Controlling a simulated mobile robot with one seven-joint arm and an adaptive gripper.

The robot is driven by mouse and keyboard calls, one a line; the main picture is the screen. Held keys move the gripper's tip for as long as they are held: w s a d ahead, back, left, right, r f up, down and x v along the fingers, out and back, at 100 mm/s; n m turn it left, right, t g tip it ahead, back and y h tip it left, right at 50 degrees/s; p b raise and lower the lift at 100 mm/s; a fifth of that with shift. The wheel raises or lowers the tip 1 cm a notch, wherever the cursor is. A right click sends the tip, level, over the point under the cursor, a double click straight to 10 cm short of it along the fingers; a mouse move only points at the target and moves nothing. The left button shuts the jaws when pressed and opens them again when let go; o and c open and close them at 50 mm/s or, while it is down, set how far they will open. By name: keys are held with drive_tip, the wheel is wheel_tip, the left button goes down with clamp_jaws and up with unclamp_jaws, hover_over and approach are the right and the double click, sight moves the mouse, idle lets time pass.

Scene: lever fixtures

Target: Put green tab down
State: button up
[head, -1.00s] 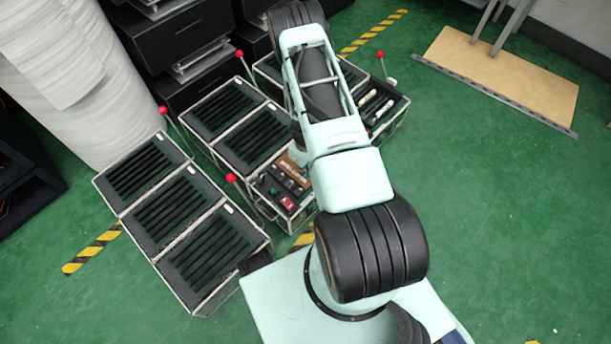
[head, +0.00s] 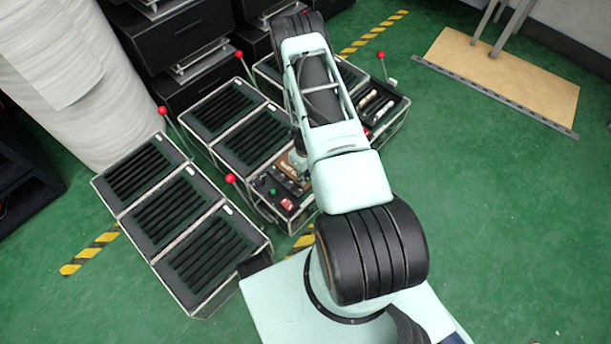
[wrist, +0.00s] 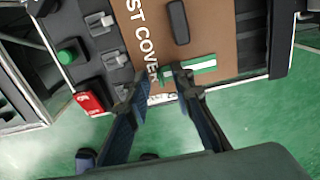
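A green-and-white tab (wrist: 195,67) lies across the brown cover plate (wrist: 222,28) in the wrist view, close to the right fingertip. I cannot tell whether the finger touches it or whether it is raised or flat. My gripper (wrist: 157,84) is open, its two dark fingers apart over the plate's near edge, with a small green patch showing between them. In the head view the gripper's end is mostly hidden by my arm, above the control box (head: 283,192).
A green round button (wrist: 68,54), a red rocker switch (wrist: 90,102) and several grey toggles (wrist: 100,24) sit left of the plate. Red-knobbed levers (head: 231,178) stand around the slotted boxes (head: 203,255).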

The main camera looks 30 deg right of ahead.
wheel_tip(320, 180, up, 12)
drive_tip(key=p, duration=0.3)
drive_tip(key=shift+r+p, duration=0.15)
drive_tip(key=shift+p, duration=0.25)
